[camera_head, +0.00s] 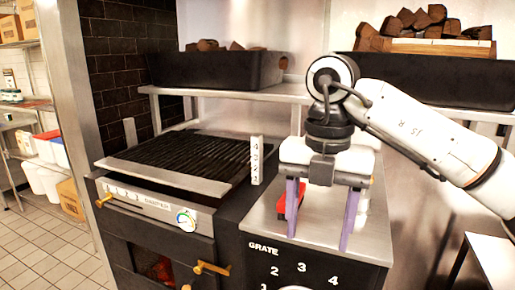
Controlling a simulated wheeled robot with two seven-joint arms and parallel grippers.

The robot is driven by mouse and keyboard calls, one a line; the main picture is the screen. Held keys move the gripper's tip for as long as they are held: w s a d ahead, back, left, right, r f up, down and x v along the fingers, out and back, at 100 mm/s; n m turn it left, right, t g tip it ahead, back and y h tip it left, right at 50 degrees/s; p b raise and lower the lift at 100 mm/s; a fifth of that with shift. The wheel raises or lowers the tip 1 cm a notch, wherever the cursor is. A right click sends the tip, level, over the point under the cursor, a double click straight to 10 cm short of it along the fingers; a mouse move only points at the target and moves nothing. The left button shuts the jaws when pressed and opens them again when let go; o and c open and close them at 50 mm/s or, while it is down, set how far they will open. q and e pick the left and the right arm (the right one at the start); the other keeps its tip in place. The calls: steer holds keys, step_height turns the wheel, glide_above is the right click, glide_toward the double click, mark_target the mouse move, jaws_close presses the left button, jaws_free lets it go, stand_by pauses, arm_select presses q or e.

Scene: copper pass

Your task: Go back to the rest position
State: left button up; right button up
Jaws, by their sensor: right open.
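My right arm comes in from the right, and its gripper (320,215) points down over the steel counter top (375,240) beside the grill. Its two purple fingers are spread wide apart and I see nothing held between them. A red object (281,205) lies on the counter, partly hidden behind the left finger. I cannot tell whether the fingertips touch the counter. My left gripper is not in view.
A black grill grate (185,155) lies to the left, with a numbered white marker (257,160) at its right edge. A shelf above holds black bins (220,70) of dark chunks. Storage racks stand at far left. The tiled floor at lower left is clear.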

steer(key=s+a+f+n+g+y, duration=0.2)
steer(key=s+a+f+g+y, duration=0.15)
steer(key=a, duration=0.45)
steer(key=s+a+f+n+g+y, duration=0.25)
steer(key=s+a+y, duration=0.25)
steer(key=a, duration=0.3)
steer(key=a+r+m+t+y, duration=0.1)
steer(key=a+r+m+y, duration=0.4)
steer(key=y, duration=0.7)
steer(key=w+d+f+m+t, duration=0.5)
steer(key=w+d+m+t, duration=0.15)
steer(key=m+t, duration=0.8)
steer(key=w+d+f+m+t+h, duration=0.1)
steer(key=d+f+m+t+h, duration=0.4)
steer(key=f, duration=0.3)
steer(key=w+d+f+m+t+h, duration=0.1)
steer(key=d+f+m+t+h, duration=0.2)
steer(key=d+f+m+h, duration=0.4)
steer(key=s+d+f+m+g+h, duration=0.1)
steer(key=s+d+f+g+h, duration=0.2)
steer(key=s+f, duration=0.6)
steer(key=s+d+f+m+g+h, duration=0.1)
steer(key=s+d+f+g+h, duration=0.2)
steer(key=s+f, duration=0.7)
steer(key=d+f+g, duration=0.2)
steer(key=d+f, duration=0.1)
steer(key=f, duration=0.2)
steer(key=shift+f, duration=0.2)
